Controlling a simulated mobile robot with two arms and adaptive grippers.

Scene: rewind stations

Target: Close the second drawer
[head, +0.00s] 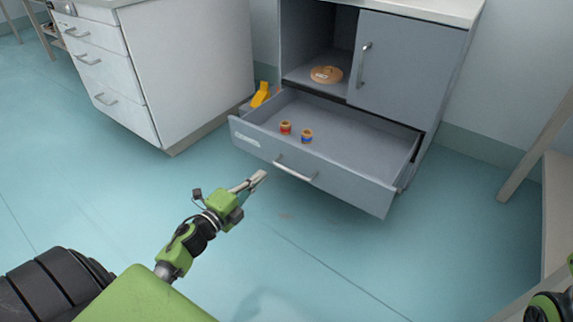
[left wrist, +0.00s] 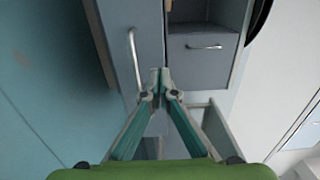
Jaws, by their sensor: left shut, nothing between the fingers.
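A wide grey drawer (head: 345,128) is pulled out from the bottom of the grey cabinet (head: 455,60). Its bar handle (head: 296,169) is on the front face, with a pale label to its left. Two small red, blue and yellow items lie inside, one to the left (head: 286,128) and one to the right (head: 307,136). My left gripper (head: 261,177) is shut and empty, in front of the drawer, left of the handle and apart from it in the head view. Its closed fingertips (left wrist: 160,76) also show in the left wrist view, beside a grey panel with a bar handle (left wrist: 135,58). My right gripper is out of view.
A white drawer cabinet (head: 195,70) stands at the left, its drawers shut. A yellow object (head: 260,95) is beside the grey cabinet. A round tan object (head: 326,74) sits on the open shelf. A wooden-legged table (head: 538,145) is at the right. Floor before the drawer is clear.

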